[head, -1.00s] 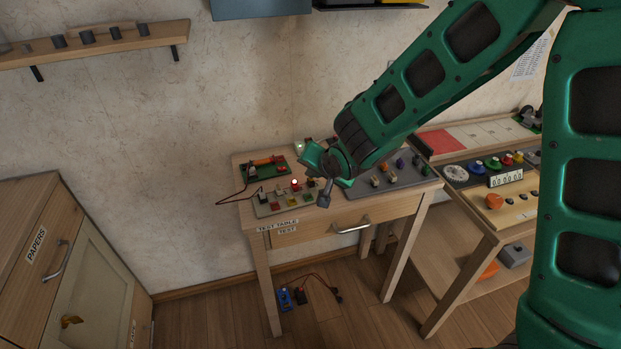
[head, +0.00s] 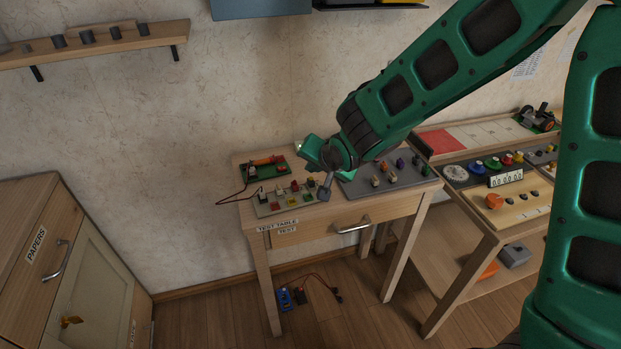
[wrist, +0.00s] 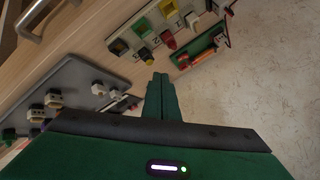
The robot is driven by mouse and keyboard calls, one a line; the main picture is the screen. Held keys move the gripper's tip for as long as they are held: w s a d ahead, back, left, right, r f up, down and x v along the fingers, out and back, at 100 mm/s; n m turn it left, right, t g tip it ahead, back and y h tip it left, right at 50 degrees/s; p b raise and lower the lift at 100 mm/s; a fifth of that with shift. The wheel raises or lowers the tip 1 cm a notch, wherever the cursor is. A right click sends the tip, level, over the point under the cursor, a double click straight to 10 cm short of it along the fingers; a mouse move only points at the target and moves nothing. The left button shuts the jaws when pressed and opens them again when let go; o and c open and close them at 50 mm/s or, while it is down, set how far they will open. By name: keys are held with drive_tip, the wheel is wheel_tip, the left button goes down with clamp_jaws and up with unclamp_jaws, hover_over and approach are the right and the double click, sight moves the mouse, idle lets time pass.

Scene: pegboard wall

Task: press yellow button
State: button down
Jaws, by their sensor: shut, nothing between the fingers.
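The yellow button looks like a small yellow square (head: 292,202) on the light grey panel on the test table. It also shows in the wrist view (wrist: 168,8), near the top edge, beside a green square (wrist: 143,27). My gripper (head: 324,195) is beside the panel's right end in the head view, apart from the yellow square. In the wrist view its fingers (wrist: 160,80) are shut together and empty, pointing towards the panel's edge. Whether the fingertips touch anything cannot be told.
The test table (head: 310,228) also carries a green board (head: 265,170) at the back left and a grey board (head: 405,184) with small knobs at right. The panel has red and white raised parts near the yellow square. A wooden bench (head: 510,215) stands at right.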

drive_tip(key=shift+r, duration=2.35)
drive_tip(key=s+d+r+g+h, duration=0.1)
drive_tip(key=s+d, duration=0.2)
drive_tip(key=d, duration=0.6)
drive_tip(key=s+d+m+g+h, duration=0.1)
drive_tip(key=s+d+h, duration=0.1)
drive_tip(key=d, duration=0.7)
drive_tip(key=s+d+r+g+h, duration=0.1)
drive_tip(key=s+d, duration=0.2)
drive_tip(key=d, duration=0.6)
drive_tip(key=s+d+g, duration=0.2)
drive_tip(key=s+d, duration=0.4)
drive_tip(key=s, duration=0.7)
drive_tip(key=s+d+r+g, duration=0.1)
drive_tip(key=s+d+g, duration=0.2)
drive_tip(key=s, duration=1.1)
drive_tip(key=d, duration=0.3)
drive_tip(key=shift+m+g+y, duration=0.3)
drive_tip(key=shift+m+y, duration=0.1)
